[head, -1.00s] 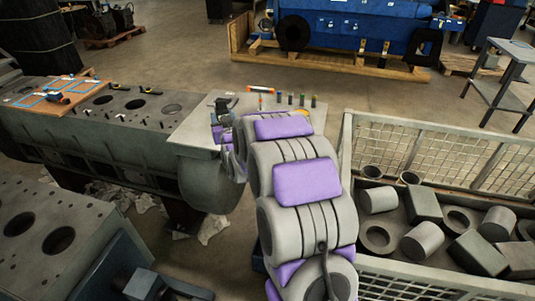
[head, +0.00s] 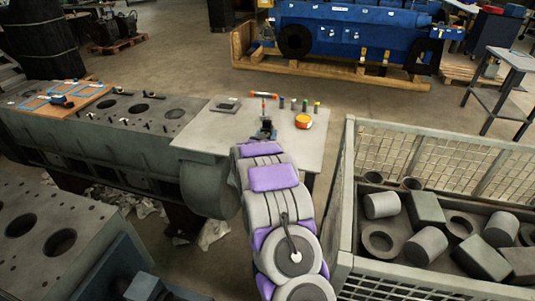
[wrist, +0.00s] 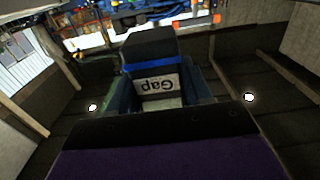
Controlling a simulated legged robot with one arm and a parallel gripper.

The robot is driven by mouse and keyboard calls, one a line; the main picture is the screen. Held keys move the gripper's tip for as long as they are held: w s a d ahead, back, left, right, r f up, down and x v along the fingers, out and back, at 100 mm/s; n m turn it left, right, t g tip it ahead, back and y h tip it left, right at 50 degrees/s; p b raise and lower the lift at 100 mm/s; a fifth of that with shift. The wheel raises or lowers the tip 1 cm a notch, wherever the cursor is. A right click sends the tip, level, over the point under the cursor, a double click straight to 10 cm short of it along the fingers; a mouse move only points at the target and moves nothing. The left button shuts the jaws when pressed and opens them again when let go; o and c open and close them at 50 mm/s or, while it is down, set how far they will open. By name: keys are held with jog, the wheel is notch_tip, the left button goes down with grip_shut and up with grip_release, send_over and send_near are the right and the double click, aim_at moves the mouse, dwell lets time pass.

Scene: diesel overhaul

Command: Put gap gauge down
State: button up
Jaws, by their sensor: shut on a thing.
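The gap gauge (wrist: 150,52) is a dark block with a blue band and a white label reading "Gap", upside down in the wrist view. My gripper (wrist: 162,82) is shut on it, with a jaw at each side of the label. In the head view my gripper (head: 266,130) is over the middle of the light grey table (head: 205,130). The gauge is too small there to tell apart from the dark jaws. I cannot tell whether the gauge touches the table top.
A flat dark piece (head: 225,105) lies on the table's left part. An orange-ended bar (head: 263,94), several small coloured bottles (head: 293,103) and an orange round item (head: 303,121) are at the back and right. A mesh crate (head: 345,190) stands right of the table.

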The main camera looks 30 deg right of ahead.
notch_tip(320, 180, down, 3)
jog(key=shift+f+b, duration=0.2)
jog(key=shift+b, duration=0.1)
jog(key=shift+d+f, duration=0.35)
jog(key=shift+f, duration=0.35)
jog(key=shift+d+f+b, duration=0.2)
jog(key=shift+f+b, duration=0.2)
jog(key=shift+f, duration=1)
jog(key=shift+a+r, duration=0.15)
jog(key=shift+a, duration=0.25)
jog(key=o, duration=1.3)
jog(key=shift+d, duration=0.25)
